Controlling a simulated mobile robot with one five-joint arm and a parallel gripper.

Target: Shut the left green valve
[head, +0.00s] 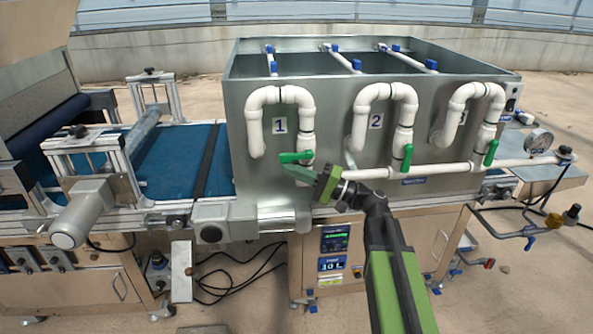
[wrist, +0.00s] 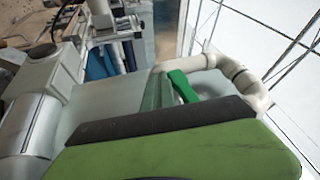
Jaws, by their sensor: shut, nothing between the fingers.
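The left green valve handle (head: 296,157) is on the white pipe under the number 1 and lies roughly level, across the pipe. My gripper (head: 289,168) is shut and empty just below this handle, close to the tank's front wall; I cannot tell if they touch. In the wrist view, the green handle (wrist: 183,86) shows right beside my pale green fingers (wrist: 157,91). The middle green valve handle (head: 407,157) and the right green valve handle (head: 491,153) point down along their pipes.
The grey metal tank (head: 240,130) stands behind the pipes. A white horizontal pipe (head: 440,170) runs right to a pressure gauge (head: 539,140). A blue conveyor (head: 175,165) and a grey motor (head: 82,212) are to the left. A control panel (head: 334,250) is below.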

